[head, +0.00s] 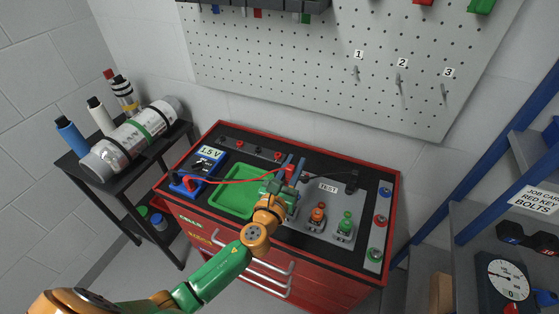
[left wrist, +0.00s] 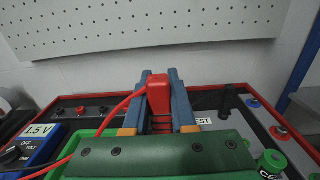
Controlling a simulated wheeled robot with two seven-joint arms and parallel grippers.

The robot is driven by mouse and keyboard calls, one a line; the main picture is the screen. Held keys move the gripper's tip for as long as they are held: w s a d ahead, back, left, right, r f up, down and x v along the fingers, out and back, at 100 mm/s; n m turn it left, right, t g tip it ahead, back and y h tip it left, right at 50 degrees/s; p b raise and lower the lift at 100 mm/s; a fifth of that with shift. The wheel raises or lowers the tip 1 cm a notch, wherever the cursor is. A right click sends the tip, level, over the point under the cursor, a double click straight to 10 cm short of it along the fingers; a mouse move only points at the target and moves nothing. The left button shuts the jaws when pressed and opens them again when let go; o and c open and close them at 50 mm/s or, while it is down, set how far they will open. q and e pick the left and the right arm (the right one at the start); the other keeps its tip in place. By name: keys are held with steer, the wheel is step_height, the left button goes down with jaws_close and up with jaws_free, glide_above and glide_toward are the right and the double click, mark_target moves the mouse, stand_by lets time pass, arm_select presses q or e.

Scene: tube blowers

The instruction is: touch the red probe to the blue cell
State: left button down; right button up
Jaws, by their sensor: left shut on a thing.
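My left gripper (head: 289,175) is shut on the red probe (head: 291,171), over the middle of the red-edged bench top. In the left wrist view, the red probe (left wrist: 158,92) sits between the blue fingers of my gripper (left wrist: 160,88); its tip is hidden. A red lead runs from it to the blue meter (head: 200,168), which reads 1.5 V. My right gripper is not in view.
A black probe (head: 352,181) stands between gripper and blue cell. A green tray (head: 236,188) lies left.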

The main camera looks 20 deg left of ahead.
arm_select(q)
steer(key=f+b, duration=0.2)
steer(key=b, duration=0.1)
steer(key=f+b, duration=0.1)
steer(key=f, duration=0.1)
steer(key=shift+d+f, duration=0.1)
steer(key=shift+d, duration=0.15)
stand_by(1.2)
steer(key=shift+f+b, duration=0.35)
steer(key=shift+f, duration=0.05)
stand_by(2.2)
step_height(320, 180, up, 5)
steer(key=p, duration=0.5)
stand_by(0.4)
